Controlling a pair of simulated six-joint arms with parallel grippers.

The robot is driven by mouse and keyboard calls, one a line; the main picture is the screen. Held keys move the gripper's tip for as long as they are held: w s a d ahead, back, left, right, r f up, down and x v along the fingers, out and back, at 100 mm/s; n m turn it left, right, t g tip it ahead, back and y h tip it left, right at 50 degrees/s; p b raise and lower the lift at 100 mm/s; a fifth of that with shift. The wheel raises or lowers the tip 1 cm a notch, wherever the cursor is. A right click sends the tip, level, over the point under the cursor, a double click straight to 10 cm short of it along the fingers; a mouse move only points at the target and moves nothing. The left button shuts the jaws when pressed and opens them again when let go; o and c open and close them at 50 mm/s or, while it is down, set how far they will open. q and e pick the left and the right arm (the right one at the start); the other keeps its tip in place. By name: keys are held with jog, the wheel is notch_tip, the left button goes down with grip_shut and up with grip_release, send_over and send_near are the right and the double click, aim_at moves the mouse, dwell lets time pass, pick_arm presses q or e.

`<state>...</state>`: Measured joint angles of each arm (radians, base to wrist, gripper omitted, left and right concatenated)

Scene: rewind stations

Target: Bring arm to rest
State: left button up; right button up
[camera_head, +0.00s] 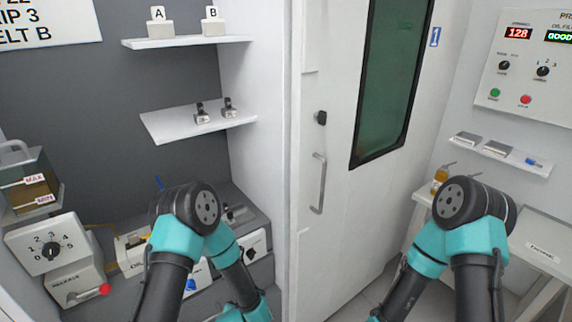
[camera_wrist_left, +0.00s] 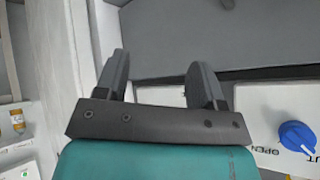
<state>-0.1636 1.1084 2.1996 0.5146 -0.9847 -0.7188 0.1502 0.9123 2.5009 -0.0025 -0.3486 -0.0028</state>
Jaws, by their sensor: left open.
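In the left wrist view my left gripper (camera_wrist_left: 158,85) is open, with two dark fingers apart and nothing between them. It is in front of a grey surface (camera_wrist_left: 225,92) and a white panel edge. In the head view my left arm (camera_head: 190,225) is bent in front of the left workstation, and its gripper is hidden or outside the picture. My right arm (camera_head: 470,215) is bent in front of the right side of the door, and its gripper does not show.
A blue knob (camera_wrist_left: 297,137) is at the right of the left wrist view. In the head view a dial box (camera_head: 47,248) stands at left, with shelves (camera_head: 190,120) above. A white door (camera_head: 335,130) fills the middle. A bottle (camera_head: 439,180) stands near my right arm.

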pick_arm(q)
jog(key=s+a+n+g+h, duration=0.2)
jog(key=s+a+g, duration=0.1)
jog(key=s, duration=0.5)
jog(key=s+a+n+g+h, duration=0.2)
jog(key=s+a+g, duration=0.2)
jog(key=s, duration=0.5)
jog(key=shift+s+a+f+n+g+h, duration=0.2)
jog(key=shift+n+g+h, duration=0.1)
jog(key=shift+n+g, duration=0.1)
